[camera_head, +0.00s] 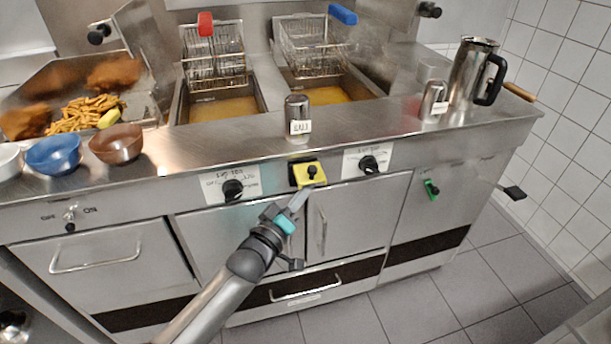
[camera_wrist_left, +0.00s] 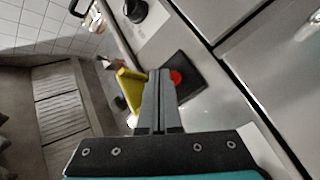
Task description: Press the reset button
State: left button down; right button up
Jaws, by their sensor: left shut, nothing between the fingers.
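The reset button box (camera_head: 307,173) is on the fryer's front panel between two black knobs, with a yellow cover. In the left wrist view, the yellow cover (camera_wrist_left: 131,86) stands tilted out from a black plate (camera_wrist_left: 187,88), and a red button (camera_wrist_left: 177,77) shows on that plate. The red button is not visible in the head view. My left gripper (camera_head: 300,197) is shut and empty, with its fingertips close to the lower edge of the box. In the wrist view its fingertips (camera_wrist_left: 158,74) lie between the cover and the button; contact cannot be told. My right gripper is not in view.
Black knobs (camera_head: 232,189) and (camera_head: 369,165) flank the box. A salt shaker (camera_head: 297,117), bowls (camera_head: 54,154) and a steel jug (camera_head: 470,76) stand on the counter above. Floor before the fryer is free.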

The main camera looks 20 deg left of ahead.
pick_arm(q)
jog(key=s+d+p, duration=0.1)
jog(key=s, duration=0.1)
jog(key=s+d+p, duration=0.1)
jog(key=s+p, duration=0.1)
jog(key=shift+d, duration=0.4)
jog(key=shift+f, duration=0.1)
dwell(0.7)
